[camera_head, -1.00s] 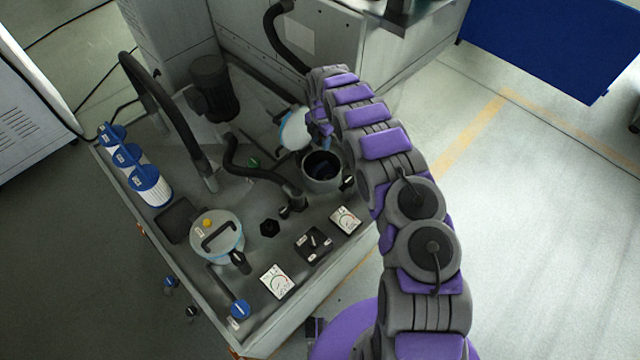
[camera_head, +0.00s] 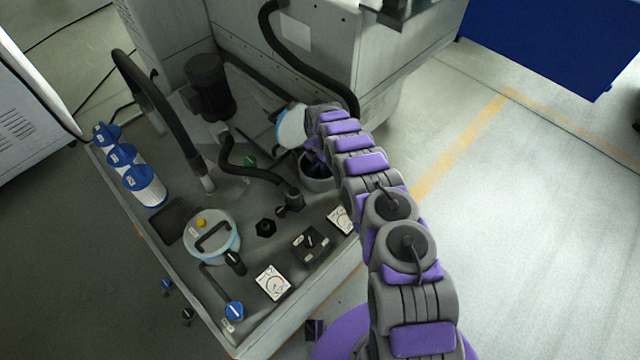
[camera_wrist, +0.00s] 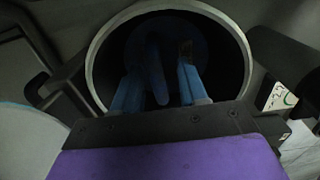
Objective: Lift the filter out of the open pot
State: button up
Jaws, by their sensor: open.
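The open pot (camera_head: 316,184) stands on the machine deck, partly covered by my arm. In the wrist view its pale round rim (camera_wrist: 91,62) frames a dark inside. The filter (camera_wrist: 182,28) shows dimly in there as a dark blue round shape. My gripper (camera_wrist: 162,72) is open, its two fingers reaching over the near rim into the pot. A blue upright piece shows between the fingers; I cannot tell whether they touch it. In the head view my gripper (camera_head: 315,160) is at the pot's mouth, its fingertips hidden.
The pot's pale lid (camera_head: 291,127) stands open behind it. A closed pot (camera_head: 213,236) with a handle stands to the left. Several blue-capped filters (camera_head: 146,186) line the left edge. Black hoses (camera_head: 250,172), gauges (camera_head: 271,283) and a dark motor (camera_head: 210,88) crowd the deck.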

jog(key=shift+a+f, duration=0.1)
jog(key=shift+f, duration=0.45)
jog(key=shift+a, duration=0.3)
jog(key=shift+d, duration=0.2)
grip_shut()
jog(key=shift+a, duration=0.15)
dwell(0.4)
